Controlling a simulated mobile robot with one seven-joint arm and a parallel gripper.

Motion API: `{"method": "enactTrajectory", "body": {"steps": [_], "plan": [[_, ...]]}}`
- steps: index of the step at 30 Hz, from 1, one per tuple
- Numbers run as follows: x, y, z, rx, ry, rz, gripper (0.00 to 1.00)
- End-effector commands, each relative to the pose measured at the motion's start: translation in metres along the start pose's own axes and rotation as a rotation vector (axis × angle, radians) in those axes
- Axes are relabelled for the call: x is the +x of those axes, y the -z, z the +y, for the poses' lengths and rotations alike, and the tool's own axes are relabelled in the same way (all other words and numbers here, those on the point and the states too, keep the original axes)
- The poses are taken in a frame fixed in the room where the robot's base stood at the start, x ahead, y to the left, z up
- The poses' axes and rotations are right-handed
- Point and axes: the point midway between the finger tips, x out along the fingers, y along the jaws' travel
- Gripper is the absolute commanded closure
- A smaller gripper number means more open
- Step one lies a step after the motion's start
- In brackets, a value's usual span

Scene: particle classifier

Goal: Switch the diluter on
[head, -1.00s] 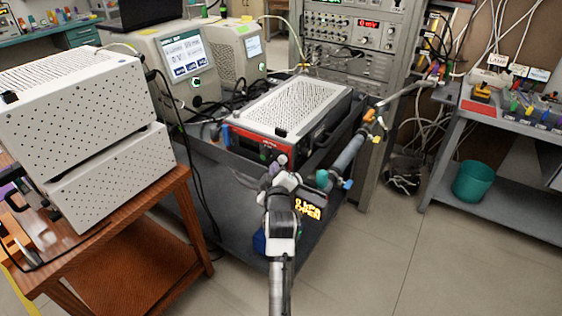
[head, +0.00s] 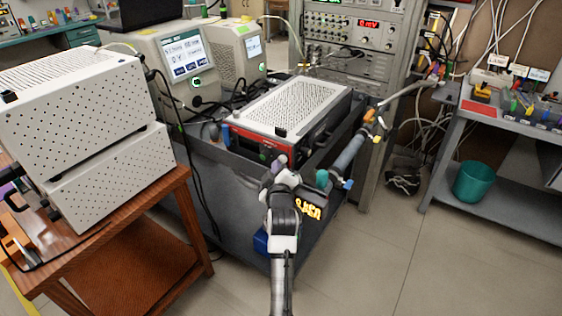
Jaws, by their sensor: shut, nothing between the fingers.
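A low box with a white perforated top (head: 298,106) and a red front edge (head: 255,140) sits on the dark grey cart. No readable label shows whether it is the diluter. A small green light (head: 263,156) shows on its dark front, near the left. My gripper (head: 278,161) is shut and empty, right at this front, just right of the green light. Whether it touches the panel I cannot tell. My arm and gripper hide part of the front.
Two white instruments with screens (head: 184,54) (head: 252,46) stand behind on the left. Perforated white boxes (head: 75,100) are stacked on a wooden table at left. A blue-grey tube (head: 347,156) with fittings runs right of the box.

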Motion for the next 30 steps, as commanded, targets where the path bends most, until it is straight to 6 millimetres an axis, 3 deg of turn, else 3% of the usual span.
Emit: {"method": "enactTrajectory", "body": {"steps": [30], "plan": [[0.011, -0.006, 0.01, -0.005, -0.011, 0.001, 1.0]]}}
